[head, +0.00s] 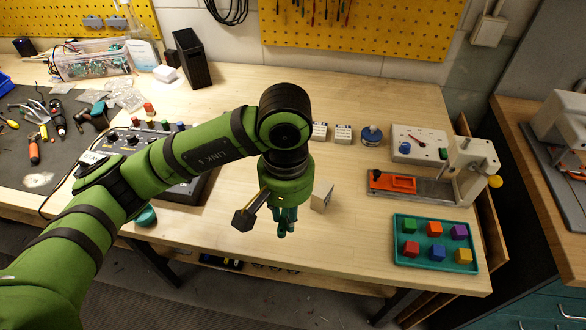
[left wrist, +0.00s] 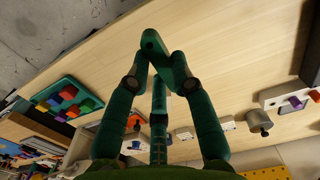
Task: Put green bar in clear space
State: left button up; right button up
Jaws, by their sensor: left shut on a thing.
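My left gripper (head: 285,220) is over the front middle of the wooden bench, pointing down. In the left wrist view its fingers (left wrist: 158,75) close together on a dark green piece, which I take to be the green bar (left wrist: 153,43). The bar's colour is close to that of the fingers, so its outline is hard to separate. In the head view the bar is mostly hidden by the gripper, and I cannot tell whether it touches the bench. My right gripper is not in view.
A teal tray (head: 436,264) with several coloured cubes lies at the bench's right front. A small tan block (head: 322,198) stands just right of the gripper. A fixture with an orange part (head: 392,181) is behind the tray. A control box (head: 185,190) is left. Bare wood lies between gripper and tray.

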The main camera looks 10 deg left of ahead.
pick_arm(q)
jog(key=shift+w, duration=0.2)
jog(key=shift+w+a, duration=0.1)
jog(key=shift+a, duration=0.2)
jog(key=p, duration=0.4)
send_over(262, 210)
notch_tip(262, 210, down, 6)
jog(key=shift+f, duration=0.15)
notch_tip(262, 210, down, 4)
jog(key=shift+r+p, duration=0.2)
jog(key=shift+p, duration=0.75)
jog(key=shift+f, duration=0.25)
